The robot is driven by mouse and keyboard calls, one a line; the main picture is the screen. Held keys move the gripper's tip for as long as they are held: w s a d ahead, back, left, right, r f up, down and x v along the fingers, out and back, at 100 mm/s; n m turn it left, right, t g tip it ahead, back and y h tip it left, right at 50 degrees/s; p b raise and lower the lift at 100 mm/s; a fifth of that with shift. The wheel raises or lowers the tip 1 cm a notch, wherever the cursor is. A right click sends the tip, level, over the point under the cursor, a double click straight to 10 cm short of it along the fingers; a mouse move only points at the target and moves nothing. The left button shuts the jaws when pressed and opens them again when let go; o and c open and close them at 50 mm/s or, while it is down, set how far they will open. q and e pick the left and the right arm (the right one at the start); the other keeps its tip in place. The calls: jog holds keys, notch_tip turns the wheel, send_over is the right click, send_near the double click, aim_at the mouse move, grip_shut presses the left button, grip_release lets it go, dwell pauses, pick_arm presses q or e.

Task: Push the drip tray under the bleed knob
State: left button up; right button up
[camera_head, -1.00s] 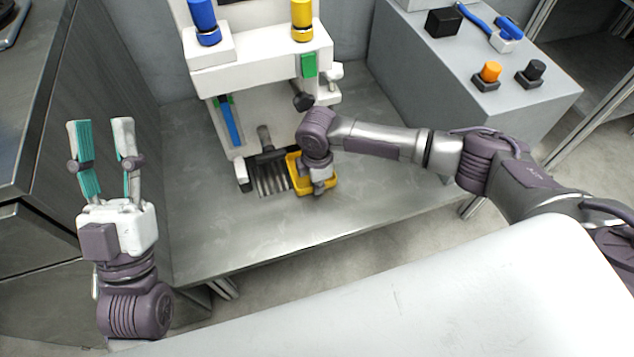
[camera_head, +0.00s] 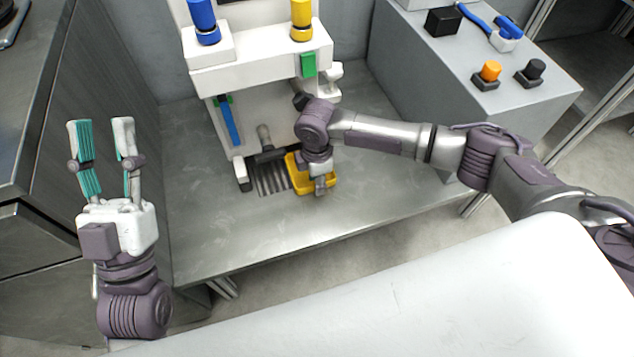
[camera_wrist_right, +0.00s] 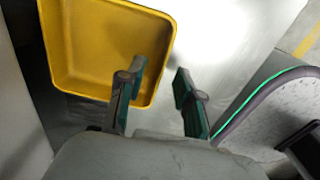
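The yellow drip tray (camera_head: 296,177) sits on the grey metal bench at the right end of the dark slotted grate, below the white machine. A black knob (camera_head: 300,101), likely the bleed knob, sticks out of the machine above it, partly hidden by my right wrist. My right gripper (camera_head: 320,187) points down at the tray's right side; the arm hides most of it. In the right wrist view, the tray (camera_wrist_right: 85,45) appears empty, and my right gripper (camera_wrist_right: 160,72) is open, one finger overlapping the tray's interior, the other outside its wall. Contact is unclear. My left gripper (camera_head: 101,122) is open and empty.
The white machine (camera_head: 260,60) stands behind the tray, with blue and yellow caps. A grey box (camera_head: 480,110) with orange and black knobs stands right. A dark cabinet (camera_head: 90,80) flanks the left. The bench front (camera_head: 235,225) is clear.

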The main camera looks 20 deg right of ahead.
notch_tip(320, 180, up, 6)
jog(key=shift+f, duration=0.15)
jog(key=shift+s, duration=0.1)
dwell(0.5)
